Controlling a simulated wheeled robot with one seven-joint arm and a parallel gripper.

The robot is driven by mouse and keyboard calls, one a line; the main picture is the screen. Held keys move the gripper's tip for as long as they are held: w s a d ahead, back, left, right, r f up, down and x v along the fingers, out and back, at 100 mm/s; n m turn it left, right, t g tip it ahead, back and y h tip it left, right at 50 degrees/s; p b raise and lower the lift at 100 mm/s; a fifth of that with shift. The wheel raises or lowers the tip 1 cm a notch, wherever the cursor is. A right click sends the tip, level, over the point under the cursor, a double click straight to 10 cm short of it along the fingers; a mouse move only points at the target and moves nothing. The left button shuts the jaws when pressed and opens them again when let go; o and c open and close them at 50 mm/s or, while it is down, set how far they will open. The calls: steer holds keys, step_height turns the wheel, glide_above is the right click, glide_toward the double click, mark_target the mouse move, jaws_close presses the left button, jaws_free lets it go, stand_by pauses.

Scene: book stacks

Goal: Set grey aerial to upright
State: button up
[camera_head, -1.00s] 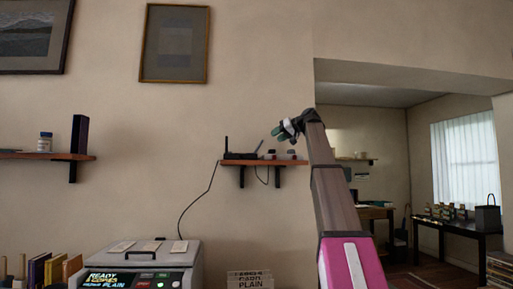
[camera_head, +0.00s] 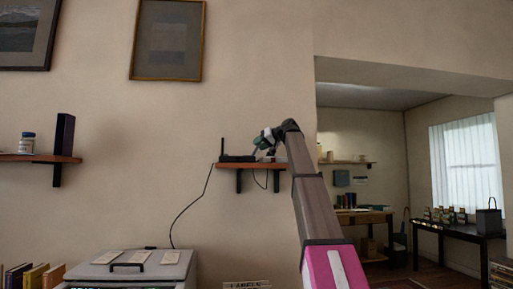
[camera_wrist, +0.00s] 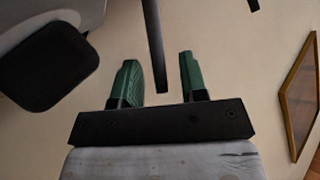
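The router (camera_head: 236,158) is a low black box on the wall shelf. Its left aerial (camera_head: 222,146) stands upright in the head view. The tilted grey aerial is hidden behind my gripper (camera_head: 262,140) there. In the wrist view, my gripper (camera_wrist: 160,72) has two green fingers spread apart. A dark bar, apparently the grey aerial (camera_wrist: 153,40), runs down from the top edge into the gap between them. No clear contact with either finger shows. The end of another dark bar (camera_wrist: 253,4) shows at the top right.
The brown shelf (camera_head: 250,165) also carries small objects (camera_head: 270,158) right of the router, partly behind my arm. A large dark rounded piece (camera_wrist: 45,65) fills the wrist view's left side. A framed picture (camera_head: 168,40) hangs above. A cable (camera_head: 190,205) hangs below the shelf.

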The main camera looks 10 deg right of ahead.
steer(key=shift+x, duration=1.15)
jaws_close()
steer(key=shift+a+r, duration=0.1)
steer(key=shift+a+r+n+g+h, duration=0.2)
steer(key=shift+a+n+h, duration=0.1)
steer(key=shift+a+h, duration=0.25)
steer(key=shift+a+r+n+g+h, duration=0.2)
steer(key=shift+a+n+h, duration=0.15)
steer(key=shift+h, duration=0.3)
steer(key=shift+a+f+n+h, duration=0.1)
steer(key=shift+a+n+h, duration=0.55)
steer(key=shift+a+h, duration=0.55)
steer(key=shift+d+g, duration=0.1)
steer(key=shift+g, duration=0.2)
